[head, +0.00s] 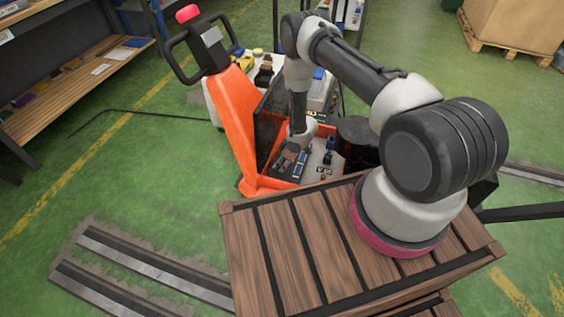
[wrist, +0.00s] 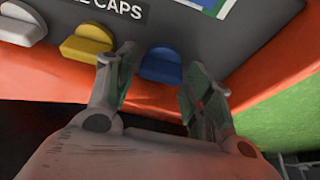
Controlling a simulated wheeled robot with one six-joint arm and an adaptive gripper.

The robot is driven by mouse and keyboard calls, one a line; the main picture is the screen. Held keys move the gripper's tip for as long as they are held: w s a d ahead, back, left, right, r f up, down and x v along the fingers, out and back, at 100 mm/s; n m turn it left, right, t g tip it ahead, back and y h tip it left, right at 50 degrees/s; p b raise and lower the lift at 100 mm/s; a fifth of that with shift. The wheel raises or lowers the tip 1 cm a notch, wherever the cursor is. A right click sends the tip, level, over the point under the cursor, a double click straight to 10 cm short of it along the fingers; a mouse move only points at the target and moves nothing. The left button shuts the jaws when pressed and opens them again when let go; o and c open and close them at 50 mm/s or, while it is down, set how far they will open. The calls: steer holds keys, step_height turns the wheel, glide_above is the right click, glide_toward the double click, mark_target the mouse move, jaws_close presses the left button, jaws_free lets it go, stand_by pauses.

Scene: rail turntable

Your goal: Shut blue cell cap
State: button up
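The blue cell cap (wrist: 161,66) shows in the wrist view on a dark grey panel (wrist: 215,40), to the right of a yellow cap (wrist: 88,42) and a white cap (wrist: 22,25). Lettering ending in "CAPS" is printed above them. My gripper (wrist: 162,74) is open, with one finger on each side of the blue cap in the picture. No contact shows, and I cannot tell the exact gap. In the head view my gripper (head: 291,152) points down over the orange vehicle's tray area; the blue cap cannot be made out there.
The orange vehicle (head: 237,118) with a black handle stands beside the slatted wooden crate (head: 287,235) under my arm. Small parts crowd the tray around my gripper. A wooden shelf (head: 90,75) is at the left. Metal rails (head: 150,265) lie on the green floor, which is otherwise mostly clear.

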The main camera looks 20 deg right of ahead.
steer(key=v, duration=1.2)
steer(key=shift+d+f, duration=0.1)
steer(key=shift+s, duration=0.1)
